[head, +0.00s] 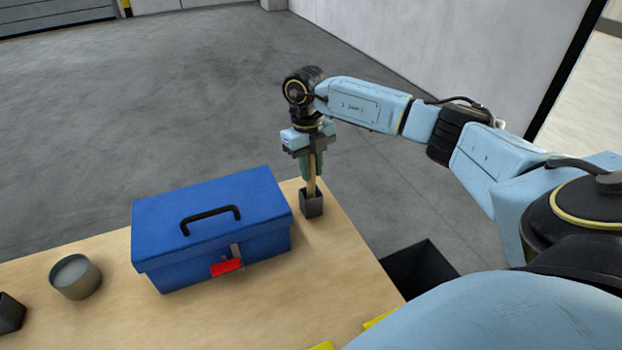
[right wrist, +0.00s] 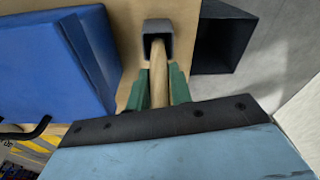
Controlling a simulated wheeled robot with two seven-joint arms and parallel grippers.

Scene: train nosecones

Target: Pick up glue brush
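The glue brush (head: 311,183) stands about upright in a small dark square holder (head: 312,204) on the table; only its pale wooden handle shows, and its lower end is hidden in the holder. My right gripper (head: 312,176) points down over the holder, with its green fingers on both sides of the handle. In the right wrist view the handle (right wrist: 158,75) runs between the fingertips, which appear to touch it, into the holder (right wrist: 157,28). My left gripper is not in view.
A blue toolbox (head: 205,215) stands on the table (head: 235,315) just left of the holder. A grey round tin (head: 75,277) is farther left. A dark open bin (head: 420,270) is beyond the table's right edge. Yellow objects (head: 380,318) show at the front edge.

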